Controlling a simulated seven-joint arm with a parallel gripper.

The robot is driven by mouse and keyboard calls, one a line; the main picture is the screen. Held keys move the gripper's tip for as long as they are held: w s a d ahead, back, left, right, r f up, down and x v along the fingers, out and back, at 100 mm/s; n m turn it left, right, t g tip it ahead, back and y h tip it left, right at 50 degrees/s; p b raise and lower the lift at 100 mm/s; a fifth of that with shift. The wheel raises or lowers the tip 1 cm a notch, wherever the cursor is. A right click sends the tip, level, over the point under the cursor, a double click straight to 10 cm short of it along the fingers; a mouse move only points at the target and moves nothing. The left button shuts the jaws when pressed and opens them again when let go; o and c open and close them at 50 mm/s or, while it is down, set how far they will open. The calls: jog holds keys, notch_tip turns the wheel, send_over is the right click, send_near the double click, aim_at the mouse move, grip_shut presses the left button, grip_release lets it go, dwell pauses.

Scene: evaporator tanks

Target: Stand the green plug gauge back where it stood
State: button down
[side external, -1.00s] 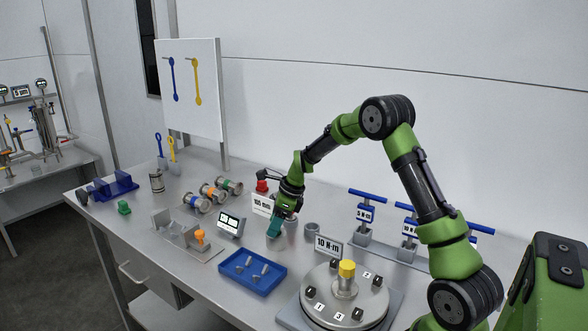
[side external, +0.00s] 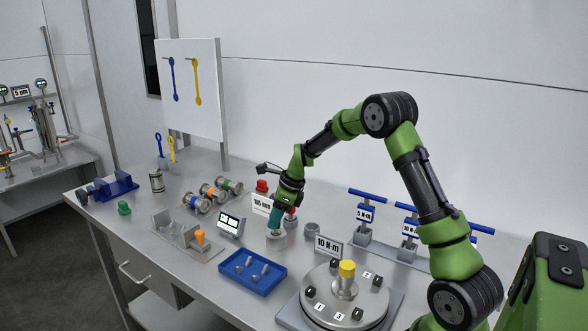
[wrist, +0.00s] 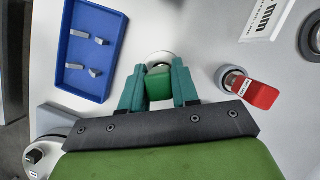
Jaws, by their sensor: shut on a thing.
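The green plug gauge (wrist: 159,86) is between the teal fingers of my gripper (wrist: 158,92) in the wrist view. My gripper is shut on its green handle. A pale round end or ring (wrist: 160,58) shows just beyond the handle. In the side view my gripper (side external: 277,221) points down, slightly tilted, over a short grey cylinder (side external: 276,241) on the bench. I cannot tell whether that cylinder is the gauge's lower end or a holder, nor whether the gauge is seated.
A red-handled gauge (wrist: 262,95) stands close to the right in the wrist view. A blue tray (side external: 252,272) with small grey pieces lies in front. A 105 mm sign (side external: 261,204) stands behind, a grey ring (side external: 312,229) to the right. A flange with a yellow cap (side external: 347,268) stands front right.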

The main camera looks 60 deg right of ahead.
notch_tip(320, 180, up, 8)
jog(key=shift+f, duration=1.1)
jog(key=shift+s+d+f, duration=0.9)
jog(key=shift+d+f, duration=0.2)
jog(key=shift+d, duration=0.7)
jog(key=shift+s+d+f, duration=0.95)
jog(key=shift+d+f, duration=0.2)
jog(key=shift+d, duration=0.7)
jog(key=shift+s+d+f, duration=0.9)
jog(key=shift+d+f, duration=0.2)
jog(key=shift+d, duration=0.7)
jog(key=c, duration=0.8)
grip_release()
